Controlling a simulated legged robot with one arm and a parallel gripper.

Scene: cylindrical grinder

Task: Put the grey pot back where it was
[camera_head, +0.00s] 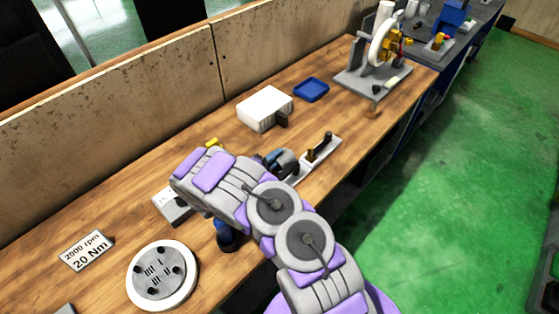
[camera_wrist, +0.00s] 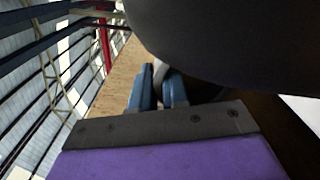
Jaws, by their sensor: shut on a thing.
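My gripper (camera_wrist: 160,88) shows in the wrist view as two blue fingers close together beyond a dark plate. It is shut on a thin grey part that appears to belong to the grey pot (camera_wrist: 220,40). The pot is a large, dark, rounded shape filling the upper right of that view, very close to the camera. Its base and most of its outline are cut off. In the head view my purple and grey arm reaches over the workbench (camera_head: 110,215) and hides the fingertips; I cannot clearly make out the pot there.
On the bench are a round white plate (camera_head: 178,285), a "2000 rpm 20 Nm" sign (camera_head: 87,250), a white box (camera_head: 265,105), a blue tray (camera_head: 311,90) and a wheel machine (camera_head: 382,45). A wooden panel (camera_head: 120,95) stands behind. Green floor (camera_head: 450,190) is open at right.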

